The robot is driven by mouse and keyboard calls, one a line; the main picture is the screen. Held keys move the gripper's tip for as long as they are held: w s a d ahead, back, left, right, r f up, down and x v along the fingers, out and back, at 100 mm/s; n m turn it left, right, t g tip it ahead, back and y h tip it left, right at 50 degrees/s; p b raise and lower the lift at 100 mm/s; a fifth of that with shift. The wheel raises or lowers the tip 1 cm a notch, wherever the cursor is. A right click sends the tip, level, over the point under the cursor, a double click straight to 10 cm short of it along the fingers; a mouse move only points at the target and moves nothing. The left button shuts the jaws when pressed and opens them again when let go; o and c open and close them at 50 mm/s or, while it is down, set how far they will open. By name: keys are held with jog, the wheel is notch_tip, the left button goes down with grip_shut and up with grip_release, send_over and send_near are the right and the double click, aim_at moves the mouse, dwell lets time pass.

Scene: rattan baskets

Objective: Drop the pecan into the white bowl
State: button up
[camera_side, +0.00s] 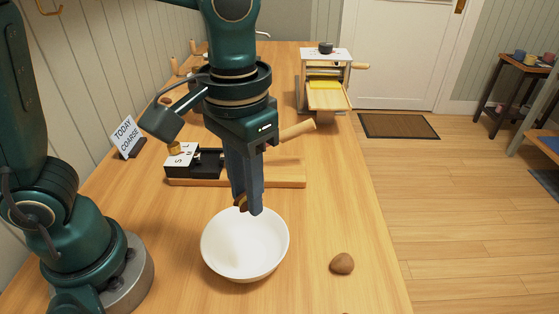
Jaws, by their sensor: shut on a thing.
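The white bowl (245,262) stands upright on the wooden counter, below my gripper. My gripper (247,206) points down above the bowl's far part. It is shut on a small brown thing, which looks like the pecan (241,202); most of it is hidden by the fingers. The bowl's visible inside looks empty. Another brown nut (342,264) lies on the counter to the right of the bowl, apart from it.
Behind the gripper lies a wooden board (285,175) with a black device on it. A small sign (126,137) stands at the left. A machine with a yellow sheet (325,85) stands at the far end. The counter (340,205) right of the bowl is mostly clear.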

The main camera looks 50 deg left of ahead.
jog(key=shift+f, duration=1.9)
jog(key=o, duration=1)
jog(key=shift+r, duration=2.6)
jog(key=shift+a, duration=0.1)
jog(key=shift+s+a+f+t, duration=0.1)
jog(key=shift+s+a+t, duration=0.75)
jog(key=shift+a, duration=0.65)
jog(key=shift+s+a+r+t, duration=0.1)
jog(key=shift+s+a+t, duration=0.4)
jog(key=shift+a+t, duration=0.8)
jog(key=shift+s+a+f+t, duration=0.1)
jog(key=shift+s+a+t, duration=0.6)
jog(key=shift+a, duration=1.05)
